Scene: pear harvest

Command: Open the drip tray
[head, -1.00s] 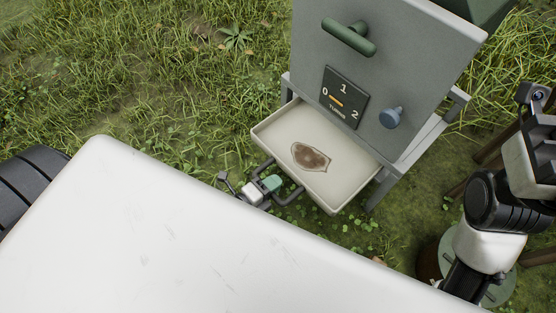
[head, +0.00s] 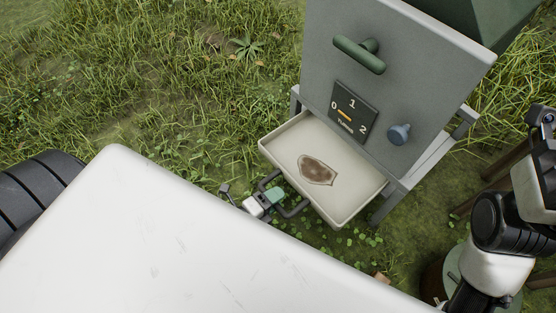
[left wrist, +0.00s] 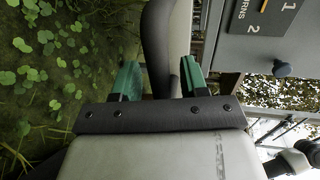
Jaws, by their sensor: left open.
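The drip tray (head: 290,160) is a cream, shallow drawer with a brown stain on its floor, standing well out from the grey machine (head: 400,80). Its dark handle (head: 295,211) is at the front. My left gripper (head: 274,195), with green fingertips, is at the handle. In the left wrist view its fingers (left wrist: 160,80) are apart, with the dark handle bar (left wrist: 156,45) between them. I cannot tell whether they touch it. My right arm shows at the right edge of the head view, but its gripper is not visible.
The machine's front has a green handle (head: 360,55), a dial plate (head: 348,112) marked 0, 1, 2 and a blue-grey knob (head: 399,134). Its legs stand beside the tray. Grass lies open to the left. A round green-lidded container (head: 447,262) stands below my right arm.

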